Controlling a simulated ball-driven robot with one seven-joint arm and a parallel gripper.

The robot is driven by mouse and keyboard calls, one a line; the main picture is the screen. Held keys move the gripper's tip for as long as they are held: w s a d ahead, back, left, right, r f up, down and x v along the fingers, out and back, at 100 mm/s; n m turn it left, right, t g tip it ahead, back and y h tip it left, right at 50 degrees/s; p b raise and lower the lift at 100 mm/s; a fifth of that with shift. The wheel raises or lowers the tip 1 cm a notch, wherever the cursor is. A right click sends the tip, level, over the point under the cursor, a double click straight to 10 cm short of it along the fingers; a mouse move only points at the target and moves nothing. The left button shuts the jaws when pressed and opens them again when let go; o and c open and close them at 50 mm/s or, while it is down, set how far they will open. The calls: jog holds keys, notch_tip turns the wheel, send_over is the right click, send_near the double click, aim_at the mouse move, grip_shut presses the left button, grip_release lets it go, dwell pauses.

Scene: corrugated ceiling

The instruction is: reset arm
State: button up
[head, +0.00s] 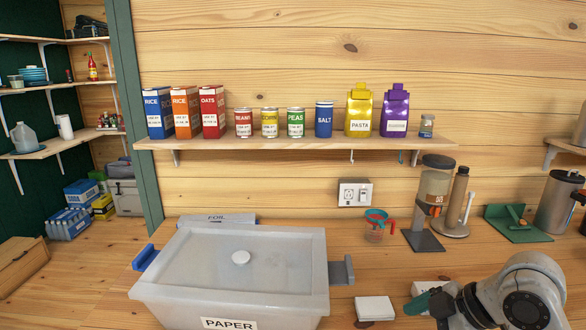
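My arm shows at the lower right, folded low over the wooden counter, with a rounded grey joint. My gripper (432,303) seems to be the dark piece at the arm's left end, close to a small white block on the counter.
A lidded clear bin labelled PAPER (229,288) stands at the front left. A white block (374,308) lies beside it. A shelf (290,142) holds boxes and cans.

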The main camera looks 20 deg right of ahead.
jog(key=a+f+m+t, duration=0.1)
jog(key=a+f+m, duration=0.3)
jog(key=a, duration=0.4)
jog(key=s+a+f+m+g, duration=0.1)
jog(key=s+a+f+m, duration=0.35)
jog(key=f, duration=0.25)
jog(key=s+d+f+m+g+h, duration=0.2)
jog(key=s+f, duration=0.3)
jog(key=s, duration=0.5)
jog(key=s+d+f+m+g+h, duration=0.2)
jog(key=s+d+f+h, duration=0.1)
jog(key=s, duration=0.7)
notch_tip(320, 180, down, 3)
jog(key=shift+s+d+r, duration=0.1)
jog(key=shift+s+d, duration=0.05)
jog(key=shift+d, duration=0.75)
